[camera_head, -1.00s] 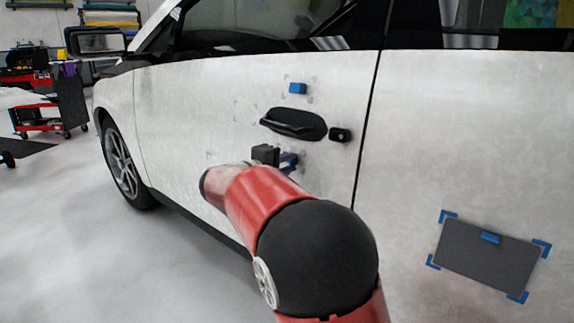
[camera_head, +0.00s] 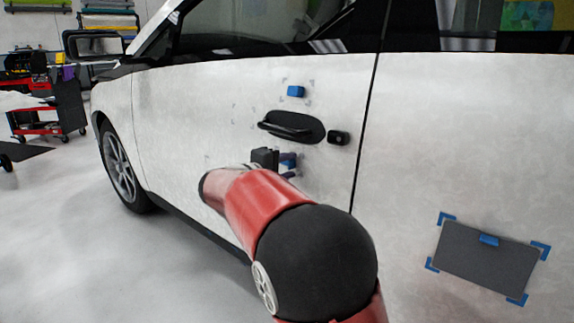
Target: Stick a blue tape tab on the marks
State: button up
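A blue tape tab (camera_head: 296,91) is on the white car door (camera_head: 190,105), above the black door handle (camera_head: 291,127). Faint grey corner marks surround this tab, and more faint marks show left of the handle and farther down left. My gripper (camera_head: 288,163) is just below the handle, close to the door. Something blue shows at its fingers, but I cannot tell whether it is a held tab or part of the fingers. My red and black arm hides much of the door below the gripper.
A dark grey panel (camera_head: 484,262) with blue corner pieces and a blue piece at its top edge is on the car's side at right. A small black lock piece (camera_head: 338,138) sits beside the handle. A red tool cart (camera_head: 45,122) stands far left.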

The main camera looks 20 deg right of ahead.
jog(key=shift+o, duration=0.8)
jog(key=shift+a, duration=0.1)
jog(key=shift+s+a, duration=0.15)
jog(key=shift+a, duration=0.1)
jog(key=f+v, duration=0.1)
jog(key=v, duration=0.5)
jog(key=s+d+f+m+g+y+p, duration=0.1)
jog(key=s+d+g+y, duration=0.15)
jog(key=s, duration=0.35)
jog(key=s+d+f+m+g+y, duration=0.1)
jog(key=s+d+f+y, duration=0.15)
jog(key=s, duration=0.35)
jog(key=s+d+f+m+g+y+p, duration=0.1)
jog(key=s+d+g, duration=0.1)
jog(key=s+d, duration=0.3)
jog(key=s+a+f+m+y, duration=0.2)
jog(key=s+a+y, duration=0.1)
jog(key=s, duration=0.5)
jog(key=s+a+f+m+t+y+p, duration=0.1)
jog(key=s+a+f+m+y, duration=0.1)
jog(key=s, duration=0.6)
jog(key=a+f+y, duration=0.1)
jog(key=a+y, duration=0.1)
jog(key=shift+s+a+f+y+p, duration=0.15)
jog(key=shift+a+f+y+p, duration=0.05)
jog(key=shift+f+y+p, duration=0.1)
